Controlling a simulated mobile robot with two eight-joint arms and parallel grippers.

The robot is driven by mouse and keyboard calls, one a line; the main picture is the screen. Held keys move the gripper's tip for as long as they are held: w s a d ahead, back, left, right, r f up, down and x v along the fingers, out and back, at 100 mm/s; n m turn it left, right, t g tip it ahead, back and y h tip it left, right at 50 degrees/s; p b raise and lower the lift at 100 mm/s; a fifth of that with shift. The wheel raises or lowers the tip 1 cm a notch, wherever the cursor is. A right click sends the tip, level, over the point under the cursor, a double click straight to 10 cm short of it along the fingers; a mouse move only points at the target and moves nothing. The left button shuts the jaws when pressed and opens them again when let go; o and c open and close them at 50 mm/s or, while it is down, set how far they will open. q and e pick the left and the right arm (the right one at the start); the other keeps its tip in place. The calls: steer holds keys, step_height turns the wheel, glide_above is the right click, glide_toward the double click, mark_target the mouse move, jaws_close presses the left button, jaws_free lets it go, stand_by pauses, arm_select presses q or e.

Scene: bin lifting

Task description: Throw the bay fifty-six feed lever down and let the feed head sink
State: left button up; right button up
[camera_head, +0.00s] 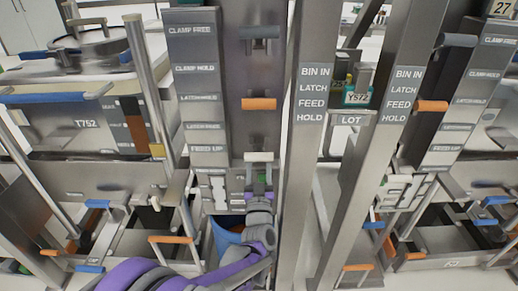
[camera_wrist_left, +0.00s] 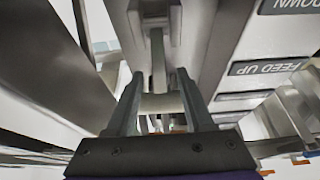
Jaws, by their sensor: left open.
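The feed lever has a pale handle (camera_head: 258,157) and stands beside the FEED UP label (camera_head: 207,149) on the middle column. My left gripper (camera_head: 259,180) is just below that handle, its arm rising from the bottom. In the left wrist view its two fingers (camera_wrist_left: 160,95) are apart, and a pale crossbar (camera_wrist_left: 160,104) on a grey stem (camera_wrist_left: 158,62) shows between them. I cannot tell whether the fingers touch it. A FEED UP label (camera_wrist_left: 272,67) and a partly cut DOWN label (camera_wrist_left: 294,4) show there. No bay number fifty-six is readable. My right gripper is out of view.
Above on the same column are an orange lever (camera_head: 258,104) and a dark grey lever (camera_head: 260,32). A steel post (camera_head: 302,190) stands close on the right of my left gripper. A similar column with an orange lever (camera_head: 432,106) stands further right. A blue bin-like part (camera_head: 226,240) shows behind my arm.

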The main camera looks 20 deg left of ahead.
mark_target(259, 151)
arm_select(q)
steer(key=shift+x, duration=2.4)
jaws_close()
